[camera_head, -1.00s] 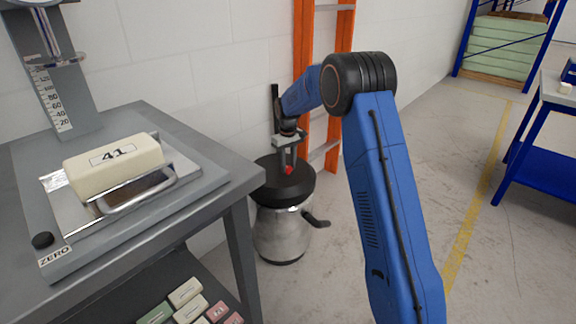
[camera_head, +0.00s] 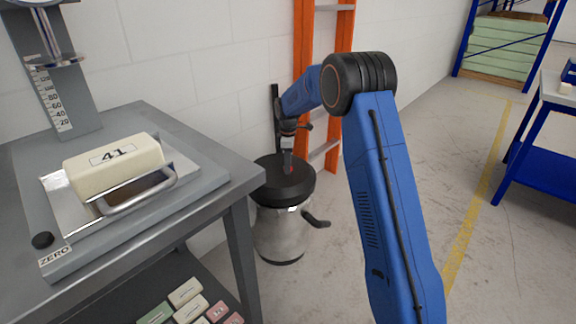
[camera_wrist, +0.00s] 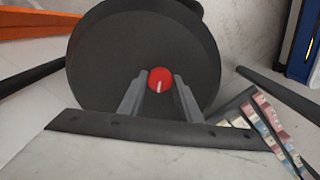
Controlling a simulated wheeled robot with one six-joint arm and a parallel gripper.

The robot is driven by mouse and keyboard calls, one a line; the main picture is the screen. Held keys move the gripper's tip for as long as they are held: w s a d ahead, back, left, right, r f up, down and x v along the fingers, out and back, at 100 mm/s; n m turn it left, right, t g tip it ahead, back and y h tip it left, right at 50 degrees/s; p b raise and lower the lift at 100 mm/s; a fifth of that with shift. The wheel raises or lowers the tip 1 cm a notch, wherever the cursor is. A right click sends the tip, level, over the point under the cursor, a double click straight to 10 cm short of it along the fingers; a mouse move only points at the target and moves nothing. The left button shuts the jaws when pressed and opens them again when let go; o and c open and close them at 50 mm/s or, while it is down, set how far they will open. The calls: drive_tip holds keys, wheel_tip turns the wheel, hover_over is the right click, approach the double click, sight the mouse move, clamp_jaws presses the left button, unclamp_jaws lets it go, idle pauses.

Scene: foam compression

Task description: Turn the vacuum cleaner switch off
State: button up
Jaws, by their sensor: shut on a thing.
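The vacuum cleaner (camera_head: 280,235) is a silver canister with a black lid (camera_head: 283,190), standing on the floor beside the grey table. Its switch is a small red knob (camera_head: 291,170) on the lid. In the wrist view the red knob (camera_wrist: 160,79) shows a white mark pointing toward the picture's bottom. My gripper (camera_head: 288,166) points down at the lid, its fingers (camera_wrist: 160,88) shut on the knob from both sides. In the head view the fingers partly hide the knob.
The grey table (camera_head: 215,190) at left holds a cream foam block marked 41 (camera_head: 113,165) on a metal plate. Several small blocks (camera_head: 187,292) lie on its lower shelf. An orange ladder (camera_head: 303,60) leans at the wall behind the vacuum.

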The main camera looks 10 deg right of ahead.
drive_tip(key=shift+n, duration=0.7)
drive_tip(key=o, duration=1.1)
wheel_tip(320, 180, up, 17)
drive_tip(key=shift+r, duration=0.2)
drive_tip(key=shift+r, duration=0.1)
